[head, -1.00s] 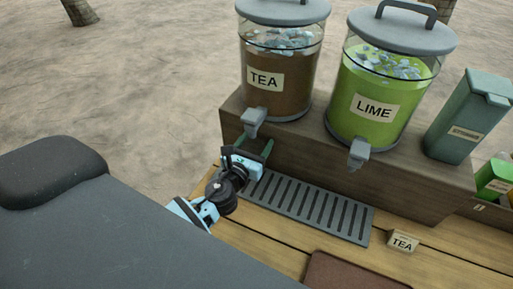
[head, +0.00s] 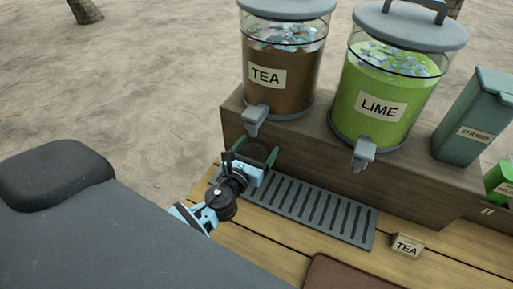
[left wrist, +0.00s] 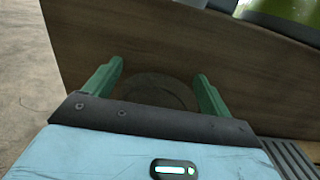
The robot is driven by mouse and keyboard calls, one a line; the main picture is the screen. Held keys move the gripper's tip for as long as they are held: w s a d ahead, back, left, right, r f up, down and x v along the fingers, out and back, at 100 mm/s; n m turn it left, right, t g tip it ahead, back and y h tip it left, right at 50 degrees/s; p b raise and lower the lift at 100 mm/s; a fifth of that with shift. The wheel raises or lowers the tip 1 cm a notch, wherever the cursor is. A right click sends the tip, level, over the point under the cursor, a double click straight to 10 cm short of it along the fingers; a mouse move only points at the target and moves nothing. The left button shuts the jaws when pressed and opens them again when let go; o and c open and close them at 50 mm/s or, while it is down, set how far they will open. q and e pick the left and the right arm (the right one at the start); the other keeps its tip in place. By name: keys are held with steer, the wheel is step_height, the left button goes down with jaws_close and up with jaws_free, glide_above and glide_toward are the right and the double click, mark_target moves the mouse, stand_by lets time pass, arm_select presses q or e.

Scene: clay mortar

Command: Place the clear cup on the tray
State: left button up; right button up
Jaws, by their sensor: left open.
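My left gripper (head: 256,157) is open at the left end of the slotted grey drip tray (head: 308,206), below the tea dispenser's spout. In the left wrist view, its green fingers (left wrist: 158,80) are spread apart. A faint round see-through outline, which looks like the clear cup (left wrist: 160,91), lies between them against the wooden stand. I cannot tell whether the fingers touch it. The cup cannot be made out in the head view, where the gripper covers that spot. A brown flat tray or mat (head: 350,274) shows partly at the bottom edge. My right gripper is out of view.
The tea dispenser (head: 287,85) and lime dispenser (head: 377,111) stand on a wooden stand (head: 300,145). A green straws box (head: 466,122) is at right. A small TEA sign (head: 407,246) sits on the planks. The planks between drip tray and brown tray are clear.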

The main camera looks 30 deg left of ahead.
arm_select(q)
steer(key=shift+r, duration=0.35)
steer(key=s+b, duration=0.1)
steer(key=s, duration=1.1)
steer(key=shift+d+f, duration=0.15)
steer(key=shift+d, duration=0.2)
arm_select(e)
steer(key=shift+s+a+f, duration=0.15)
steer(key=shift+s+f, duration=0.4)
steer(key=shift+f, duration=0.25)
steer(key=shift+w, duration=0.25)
